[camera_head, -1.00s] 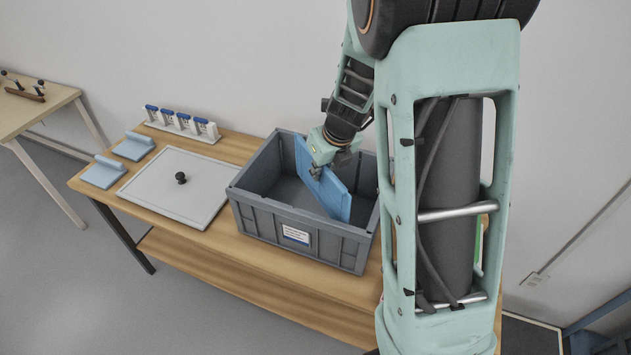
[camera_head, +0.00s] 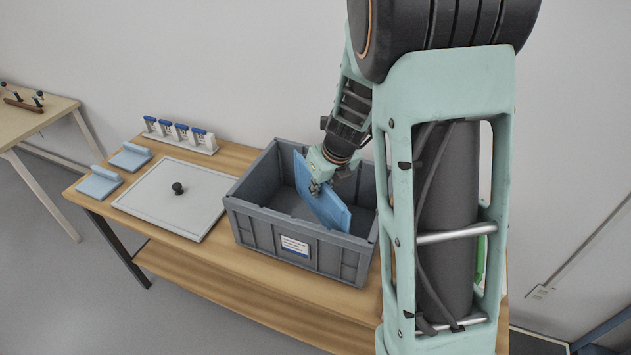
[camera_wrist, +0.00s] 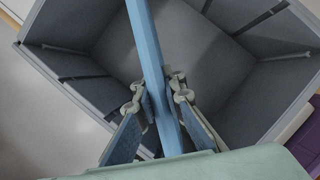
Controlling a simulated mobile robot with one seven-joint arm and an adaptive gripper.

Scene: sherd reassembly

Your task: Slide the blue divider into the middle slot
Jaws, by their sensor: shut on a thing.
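The blue divider (camera_head: 328,207) is a flat panel standing on edge inside the grey crate (camera_head: 262,215), set across it and slightly tilted in the head view. My gripper (camera_head: 317,185) is shut on the divider's top edge. In the wrist view the divider (camera_wrist: 152,50) runs between my two fingers (camera_wrist: 160,100). Slot ribs show on the inner walls of the crate (camera_wrist: 100,115) in the wrist view. The divider's lower edge is hidden, so I cannot tell whether it sits in a slot.
My arm hides the table's right end.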

